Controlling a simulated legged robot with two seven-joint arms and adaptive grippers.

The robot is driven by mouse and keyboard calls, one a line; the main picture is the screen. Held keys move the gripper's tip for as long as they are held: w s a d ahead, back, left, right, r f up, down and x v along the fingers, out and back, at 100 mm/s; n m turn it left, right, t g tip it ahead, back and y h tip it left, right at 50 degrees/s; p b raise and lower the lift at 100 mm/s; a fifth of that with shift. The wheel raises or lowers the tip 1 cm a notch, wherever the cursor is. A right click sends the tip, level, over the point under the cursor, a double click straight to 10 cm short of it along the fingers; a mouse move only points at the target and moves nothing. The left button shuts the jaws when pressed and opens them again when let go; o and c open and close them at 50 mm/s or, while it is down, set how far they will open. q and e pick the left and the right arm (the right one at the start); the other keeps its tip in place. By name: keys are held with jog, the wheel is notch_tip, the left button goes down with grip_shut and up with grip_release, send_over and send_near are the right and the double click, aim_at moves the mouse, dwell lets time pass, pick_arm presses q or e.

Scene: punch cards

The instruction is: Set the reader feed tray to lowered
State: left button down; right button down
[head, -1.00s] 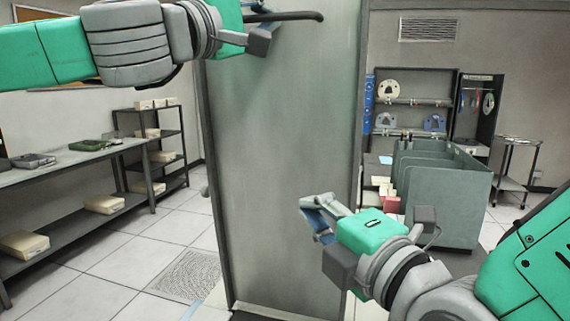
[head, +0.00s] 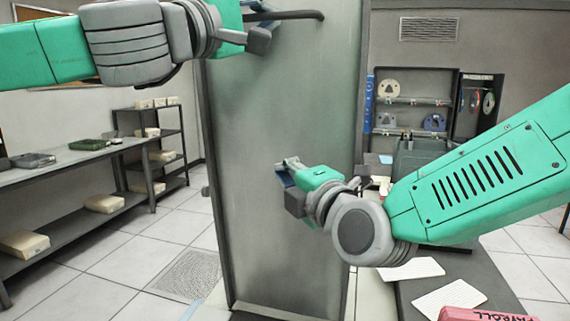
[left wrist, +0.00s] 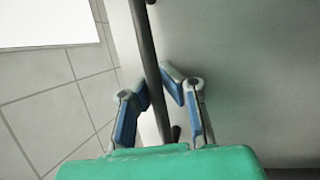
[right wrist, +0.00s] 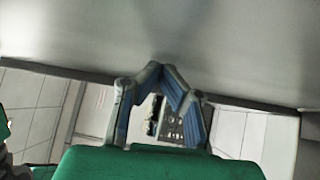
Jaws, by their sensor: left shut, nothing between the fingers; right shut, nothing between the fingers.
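A tall grey upright panel (head: 280,110) fills the middle of the head view. A dark bar (head: 295,15) juts across its top. I cannot tell which part is the reader feed tray. My left gripper (head: 262,8) is at the panel's upper left by the bar, partly cut off by the frame top. My right gripper (head: 284,172) is shut and empty in front of the panel's middle. The right wrist view shows its tips (right wrist: 160,68) near the panel's edge (right wrist: 60,68).
At the lower right, white cards (head: 448,298) and a red "PAYROLL" item (head: 480,315) lie on a dark surface (head: 455,268). A bench (head: 90,152) and shelf rack (head: 150,150) stand left. My right arm partly hides the grey-green bin (head: 418,150). Floor is clear left of the panel.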

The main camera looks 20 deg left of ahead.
pick_arm(q)
jog(key=shift+w+f, duration=0.1)
jog(key=shift+f, duration=0.15)
